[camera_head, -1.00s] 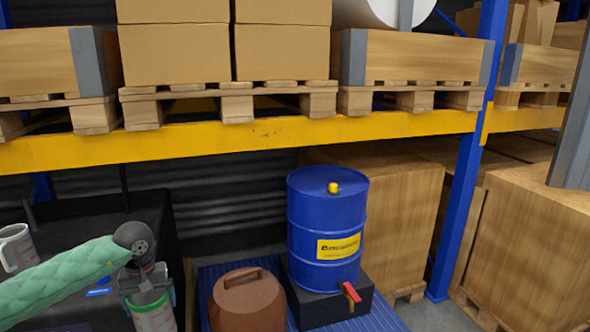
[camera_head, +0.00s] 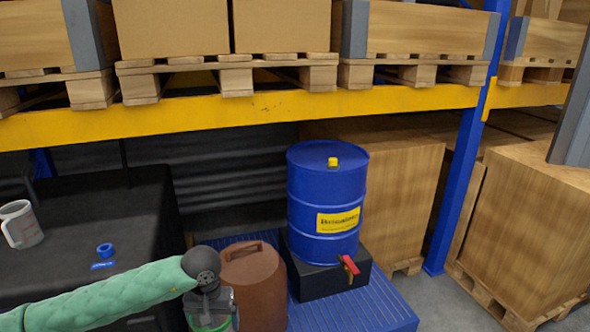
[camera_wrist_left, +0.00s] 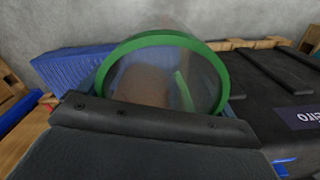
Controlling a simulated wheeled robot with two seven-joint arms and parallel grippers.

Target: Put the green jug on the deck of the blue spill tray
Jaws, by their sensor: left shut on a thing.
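My left gripper (camera_head: 210,306) is shut on the green jug (camera_head: 214,325), a clear vessel with a green rim, near the bottom edge of the head view. Most of the jug is cut off there. In the left wrist view its round green rim (camera_wrist_left: 160,39) stands beyond the dark gripper (camera_wrist_left: 150,122). The blue spill tray (camera_head: 385,312) has a ribbed deck and lies to the right, under the rack. I cannot tell whether the jug is above the tray. My right gripper is not in view.
On the tray are a brown canister (camera_head: 255,285), close to the jug, and a blue drum (camera_head: 325,195) on a black block (camera_head: 325,282) with a red tap. The tray's front right is bare.

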